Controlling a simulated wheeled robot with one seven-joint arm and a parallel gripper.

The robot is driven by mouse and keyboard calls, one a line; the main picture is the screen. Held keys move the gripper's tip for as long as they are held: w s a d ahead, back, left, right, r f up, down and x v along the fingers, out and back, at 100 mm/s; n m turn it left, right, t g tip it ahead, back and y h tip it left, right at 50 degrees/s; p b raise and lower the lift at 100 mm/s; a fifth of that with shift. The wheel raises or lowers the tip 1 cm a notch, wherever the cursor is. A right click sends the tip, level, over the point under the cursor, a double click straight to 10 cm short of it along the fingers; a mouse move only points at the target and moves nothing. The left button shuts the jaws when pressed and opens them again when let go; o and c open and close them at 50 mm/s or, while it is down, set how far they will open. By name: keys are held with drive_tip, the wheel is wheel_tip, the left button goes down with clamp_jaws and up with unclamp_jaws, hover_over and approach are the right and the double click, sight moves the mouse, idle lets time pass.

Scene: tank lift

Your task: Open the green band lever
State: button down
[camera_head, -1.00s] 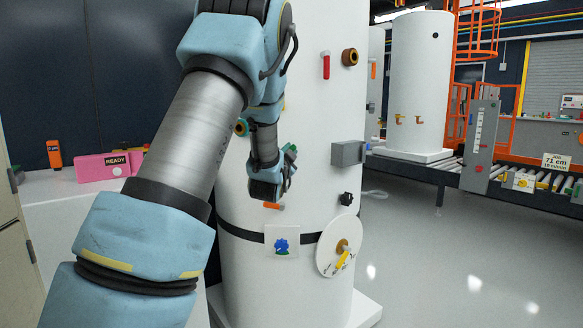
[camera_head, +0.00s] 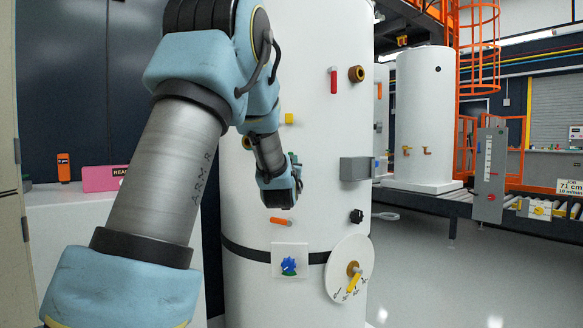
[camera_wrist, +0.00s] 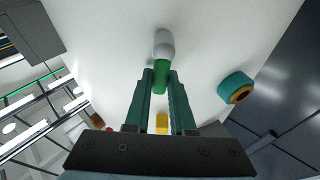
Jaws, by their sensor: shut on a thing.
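The green lever (camera_wrist: 160,70) shows in the wrist view. It is a short green bar with a rounded white-grey end, against the white tank (camera_wrist: 205,45). My gripper (camera_wrist: 161,78) has its two dark green fingers closed on either side of the bar, near their tips. In the head view my gripper (camera_head: 294,178) is at the front of the white tank (camera_head: 310,110), above an orange lever (camera_head: 281,221). My own wrist hides the green lever there.
Around my gripper the tank carries a grey box (camera_head: 356,169), a black knob (camera_head: 356,216), a red handle (camera_head: 333,80), a brown round fitting (camera_head: 356,74) and a white dial (camera_head: 350,270) with a yellow pointer.

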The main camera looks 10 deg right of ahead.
drive_tip(key=shift+a+n, duration=0.1)
drive_tip(key=shift+n, duration=0.2)
drive_tip(key=c, duration=0.8)
unclamp_jaws()
drive_tip(key=shift+o, duration=0.2)
drive_tip(key=v, duration=1)
drive_tip(key=shift+s, duration=0.4)
drive_tip(key=shift+f, duration=0.2)
